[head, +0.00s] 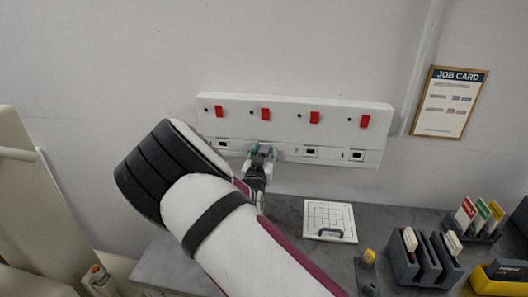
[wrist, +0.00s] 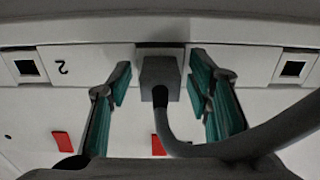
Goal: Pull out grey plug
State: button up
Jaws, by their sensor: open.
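My gripper (wrist: 162,80) is open, with one teal-padded finger on each side of the plug. A gap shows between each finger and the plug. In the head view my gripper (head: 262,152) is at the panel's second socket from the left and hides most of the plug.
Red switches (head: 314,117) line the panel above the sockets. Below, a grey worktop (head: 290,217) carries a white gridded board (head: 330,222), dark card racks (head: 425,260) and a yellow bin (head: 490,284). A job card (head: 450,102) hangs on the right wall.

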jog(key=shift+c, duration=0.6)
grip_shut()
jog(key=shift+s, duration=0.1)
jog(key=shift+s+a+p, duration=0.2)
jog(key=shift+s+p, duration=0.4)
jog(key=shift+s, duration=0.35)
jog(key=shift+s+a+p, duration=0.2)
jog(key=shift+s+p, duration=0.35)
jog(key=shift+s, duration=0.4)
jog(key=shift+s+a+p, duration=0.2)
jog(key=shift+s+p, duration=0.4)
jog(key=shift+s, duration=0.35)
